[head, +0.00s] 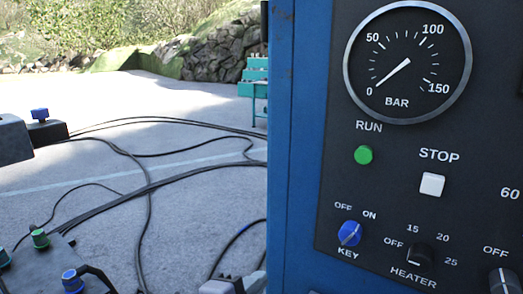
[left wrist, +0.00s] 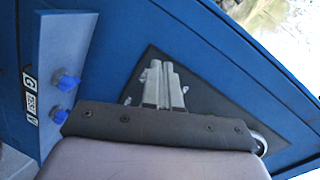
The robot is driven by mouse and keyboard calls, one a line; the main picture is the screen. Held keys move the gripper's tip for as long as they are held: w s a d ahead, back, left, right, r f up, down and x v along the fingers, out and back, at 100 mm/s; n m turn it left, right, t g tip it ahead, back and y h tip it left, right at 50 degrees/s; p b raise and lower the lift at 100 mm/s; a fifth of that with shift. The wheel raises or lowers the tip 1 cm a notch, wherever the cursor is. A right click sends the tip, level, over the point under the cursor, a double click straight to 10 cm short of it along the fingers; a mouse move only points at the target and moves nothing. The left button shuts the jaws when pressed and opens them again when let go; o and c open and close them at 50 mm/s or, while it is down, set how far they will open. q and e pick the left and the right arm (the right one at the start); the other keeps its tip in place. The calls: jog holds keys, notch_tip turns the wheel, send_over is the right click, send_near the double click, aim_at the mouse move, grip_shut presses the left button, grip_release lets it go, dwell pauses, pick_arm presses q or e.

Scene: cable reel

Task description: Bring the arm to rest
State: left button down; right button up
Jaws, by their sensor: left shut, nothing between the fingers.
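My left gripper (left wrist: 164,72) shows in the left wrist view. Its two grey fingers are together with nothing between them. They appear in front of a dark triangular area (left wrist: 205,95) on a blue surface (left wrist: 110,65); I cannot tell whether they touch it. I cannot clearly make out either gripper in the head view. My right gripper is not in view.
In the head view, a blue cabinet (head: 293,120) fills the right side. Its dark panel carries a pressure gauge (head: 408,62) at 0, a green RUN button (head: 363,155), a white STOP button (head: 432,184) and a blue key knob (head: 349,233). Cables (head: 148,180) cross the floor.

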pick_arm(q)
jog(key=s+a+f+n+g+y+p, duration=0.1)
jog(key=s+a+f+n+y, duration=0.2)
jog(key=s+a+f+n, duration=0.6)
jog(key=s+a+f+n+g+y+p, duration=0.1)
jog(key=s+a+f+n+y, duration=0.2)
jog(key=s+a+f+n, duration=0.5)
notch_tip(320, 180, down, 8)
jog(key=shift+s+a+r+n+g, duration=0.15)
jog(key=shift+s+a+n+g, duration=0.2)
jog(key=shift+a, duration=0.7)
